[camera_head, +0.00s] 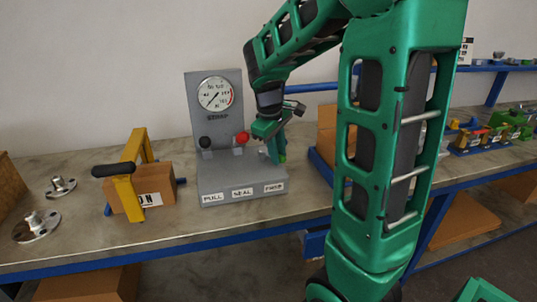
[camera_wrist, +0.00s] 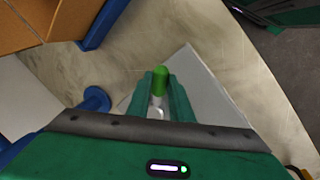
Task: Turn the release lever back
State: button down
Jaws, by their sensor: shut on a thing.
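A grey panel stand (camera_head: 228,183) on the bench carries a round dial gauge (camera_head: 216,94), a black-knobbed lever (camera_head: 205,143), a red-knobbed lever (camera_head: 242,138) and a green-knobbed lever (camera_head: 283,157) at its right. Labels on its front edge read PULL, SEAL and a third that is hard to read, perhaps FREE. My gripper (camera_head: 276,153) reaches down from the right and is shut on the green-knobbed lever. In the wrist view the green knob (camera_wrist: 160,80) shows between the two fingers (camera_wrist: 160,98), with a bit of pale shaft below it. The lever's base is hidden by the gripper.
A yellow frame with a black handle (camera_head: 113,170) stands around a cardboard box (camera_head: 157,187) left of the panel. Metal flanged fittings (camera_head: 36,225) lie farther left. A blue-edged cardboard box (camera_head: 327,128) stands close right of the panel. The bench front is clear.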

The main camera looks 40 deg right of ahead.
jog(key=shift+s, duration=0.1)
dwell(0.4)
jog(key=c, duration=1.6)
grip_release()
jog(key=shift+r, duration=0.1)
jog(key=shift+a, duration=0.1)
jog(key=v, duration=1)
jog(key=shift+a+r, duration=0.1)
jog(key=shift+r, duration=0.15)
jog(key=shift+c, duration=0.2)
